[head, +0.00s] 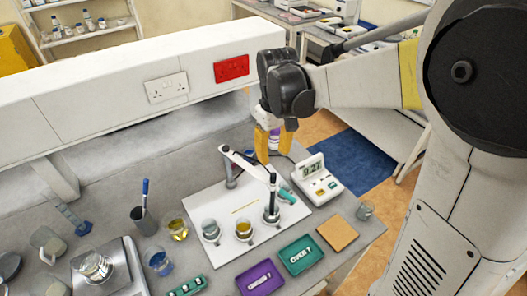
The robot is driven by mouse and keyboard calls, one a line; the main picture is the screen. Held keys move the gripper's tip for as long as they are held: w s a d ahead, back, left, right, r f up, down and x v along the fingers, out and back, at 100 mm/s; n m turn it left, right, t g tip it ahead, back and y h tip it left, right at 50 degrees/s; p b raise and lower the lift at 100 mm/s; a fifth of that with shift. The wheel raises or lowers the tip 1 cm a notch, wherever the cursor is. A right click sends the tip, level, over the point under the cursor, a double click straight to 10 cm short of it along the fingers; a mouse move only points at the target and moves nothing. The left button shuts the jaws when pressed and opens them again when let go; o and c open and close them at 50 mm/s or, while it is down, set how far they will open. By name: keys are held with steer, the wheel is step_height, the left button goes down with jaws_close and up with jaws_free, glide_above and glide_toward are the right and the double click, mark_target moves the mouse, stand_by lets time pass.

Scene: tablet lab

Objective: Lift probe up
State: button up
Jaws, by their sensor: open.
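The probe (272,192) hangs upright from the end of a white jointed stand arm (246,162). Its lower end is in or just over the right-hand small beaker (271,215) on the white board (196,196); I cannot tell how deep. My gripper (268,155) has yellow fingers pointing down and is open. It appears behind and above the stand arm and probe top, with nothing clearly held. A small purple and white shape shows between the fingers. The white meter (321,183) stands right of the probe, its display reading about 9.27.
Two more beakers, one clear (210,231) and one yellow (243,230), stand left of the probe. A teal piece (287,196) is close beside it. Purple (260,280) and green (300,254) trays lie in front. A white ledge (120,104) runs behind the bench.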

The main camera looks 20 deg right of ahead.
mark_target(273, 174)
step_height(273, 174, down, 10)
steer(key=shift+b, duration=0.55)
